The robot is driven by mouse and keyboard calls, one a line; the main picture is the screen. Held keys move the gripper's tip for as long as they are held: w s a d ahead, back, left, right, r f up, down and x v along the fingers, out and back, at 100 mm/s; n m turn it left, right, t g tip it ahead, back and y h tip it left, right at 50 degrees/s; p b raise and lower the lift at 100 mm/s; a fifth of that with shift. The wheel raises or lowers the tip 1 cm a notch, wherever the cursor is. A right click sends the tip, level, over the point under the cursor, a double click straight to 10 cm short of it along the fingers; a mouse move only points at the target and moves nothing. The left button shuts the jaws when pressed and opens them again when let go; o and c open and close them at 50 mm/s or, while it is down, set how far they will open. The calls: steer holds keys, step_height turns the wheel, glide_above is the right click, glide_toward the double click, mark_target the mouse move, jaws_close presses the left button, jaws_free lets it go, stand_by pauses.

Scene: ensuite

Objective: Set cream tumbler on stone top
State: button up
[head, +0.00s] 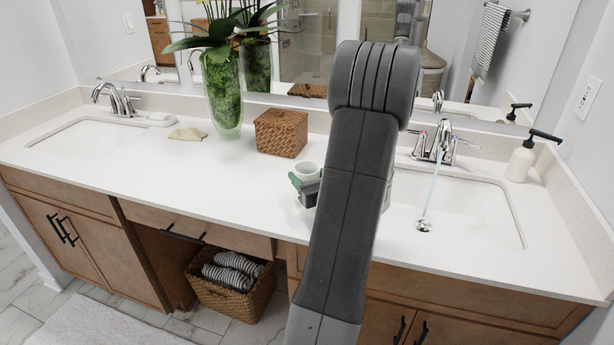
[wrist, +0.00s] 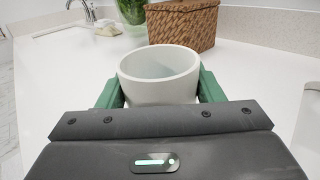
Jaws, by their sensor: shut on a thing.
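The cream tumbler (head: 307,171) is upright at the white stone top (head: 216,175), in front of the wicker box. In the wrist view the tumbler (wrist: 160,75) sits between the green fingers of my gripper (wrist: 160,90), which is shut on it. In the head view my gripper (head: 305,184) shows just left of my arm, which hides part of it. The tumbler's base is hidden behind the gripper, so I cannot tell whether it touches the stone top.
A wicker box (head: 281,133) and a glass vase (head: 223,92) with a plant stand behind the tumbler. A folded cloth (head: 187,134) lies further left. Water runs into the right sink (head: 462,210); a soap dispenser (head: 524,158) stands beyond it. The counter left of the gripper is clear.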

steer(key=shift+f, duration=0.1)
steer(key=o, duration=1.1)
steer(key=shift+r, duration=0.2)
steer(key=b+v, duration=0.1)
steer(key=v, duration=1.1)
steer(key=shift+f, duration=0.1)
